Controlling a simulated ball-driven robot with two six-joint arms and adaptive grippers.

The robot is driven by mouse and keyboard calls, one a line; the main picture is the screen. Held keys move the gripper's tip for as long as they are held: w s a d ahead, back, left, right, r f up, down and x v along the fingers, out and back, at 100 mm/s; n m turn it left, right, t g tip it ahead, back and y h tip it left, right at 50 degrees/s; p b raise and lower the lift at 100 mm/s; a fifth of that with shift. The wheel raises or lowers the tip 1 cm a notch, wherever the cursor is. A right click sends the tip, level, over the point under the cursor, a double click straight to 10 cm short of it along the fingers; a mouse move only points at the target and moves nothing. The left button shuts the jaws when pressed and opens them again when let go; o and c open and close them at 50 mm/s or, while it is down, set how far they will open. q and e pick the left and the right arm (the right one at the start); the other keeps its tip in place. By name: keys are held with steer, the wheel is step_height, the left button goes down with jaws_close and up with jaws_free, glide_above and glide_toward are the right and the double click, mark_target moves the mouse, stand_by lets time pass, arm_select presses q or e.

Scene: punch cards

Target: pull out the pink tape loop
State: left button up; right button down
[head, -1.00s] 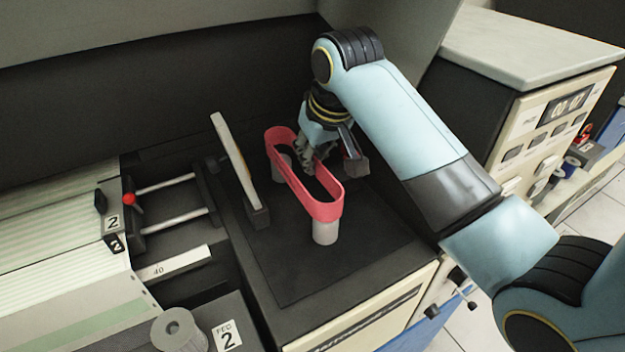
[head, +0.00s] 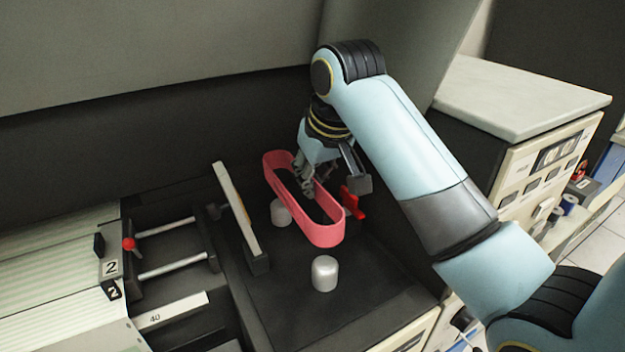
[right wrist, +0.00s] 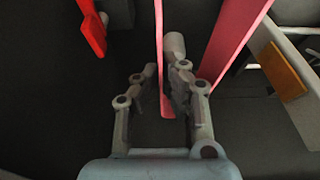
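The pink tape loop (head: 322,236) is a long, flat oval band. In the head view it is up above two grey pegs, the front peg (head: 324,274) and the back peg (head: 281,213), with a visible gap over the front one. My right gripper (head: 308,188) reaches down at the loop's far side. In the right wrist view the fingers (right wrist: 164,80) are close together with one wall of the loop between them; the other wall of the loop (right wrist: 236,38) stands to the right. My left gripper is not in view.
A tilted white-edged plate (head: 236,208) stands just left of the loop. A red lever (head: 354,204) is just right of it and shows in the right wrist view (right wrist: 91,24). A dark panel rises behind; a cream cabinet (head: 530,100) stands right.

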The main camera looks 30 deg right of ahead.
steer(key=shift+r, duration=2.2)
steer(key=shift+s+f, duration=0.1)
